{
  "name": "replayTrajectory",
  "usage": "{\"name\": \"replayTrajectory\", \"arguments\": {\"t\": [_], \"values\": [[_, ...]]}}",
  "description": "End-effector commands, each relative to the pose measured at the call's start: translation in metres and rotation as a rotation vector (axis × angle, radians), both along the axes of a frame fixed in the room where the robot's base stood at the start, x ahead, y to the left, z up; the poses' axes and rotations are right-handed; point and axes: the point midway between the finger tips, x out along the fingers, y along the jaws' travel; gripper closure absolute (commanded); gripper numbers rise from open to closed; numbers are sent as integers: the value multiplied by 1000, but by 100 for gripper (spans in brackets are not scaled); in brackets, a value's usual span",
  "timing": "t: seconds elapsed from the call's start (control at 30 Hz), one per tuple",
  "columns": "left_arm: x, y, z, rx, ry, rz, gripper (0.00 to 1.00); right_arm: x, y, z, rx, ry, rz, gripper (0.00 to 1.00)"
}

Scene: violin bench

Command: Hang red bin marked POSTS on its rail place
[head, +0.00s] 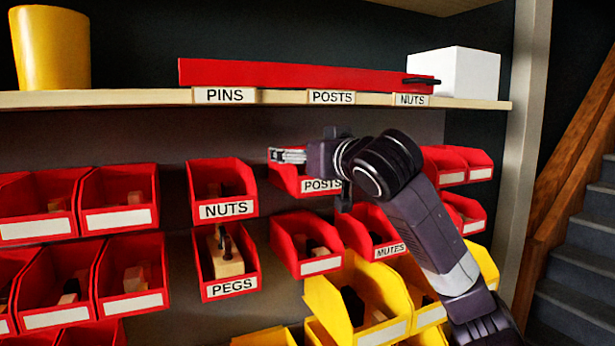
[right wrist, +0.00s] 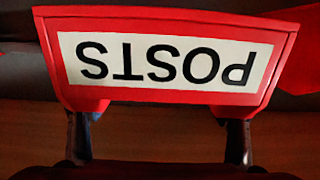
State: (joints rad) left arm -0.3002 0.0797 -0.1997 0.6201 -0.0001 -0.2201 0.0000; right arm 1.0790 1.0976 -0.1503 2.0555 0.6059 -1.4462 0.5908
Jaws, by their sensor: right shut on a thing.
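The red bin marked POSTS (head: 321,185) is in the middle of the upper bin row in the head view, right of the bin marked NUTS (head: 226,210). My right gripper (head: 318,172) is shut on it and covers much of it. In the right wrist view the bin's POSTS label (right wrist: 165,62) fills the top, upside down, with a finger of my right gripper (right wrist: 160,138) at each side below it. The rail behind the bin is hidden; I cannot tell whether the bin touches it. My left gripper is not in view.
Red bins marked PEGS (head: 232,288) and MUTES (head: 389,249) and an unmarked red bin (head: 321,266) are close below. Yellow bins (head: 385,333) stand lower. The shelf (head: 130,97) above carries PINS, POSTS and NUTS labels, a long red object (head: 290,75) and a white box (head: 468,72).

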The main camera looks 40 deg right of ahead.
Motion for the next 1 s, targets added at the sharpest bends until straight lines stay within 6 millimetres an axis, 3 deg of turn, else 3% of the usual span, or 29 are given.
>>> {"name": "replayTrajectory", "arguments": {"t": [1.0], "values": [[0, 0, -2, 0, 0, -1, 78, 6, -2, -5, 0, -1, 0, 54]]}}
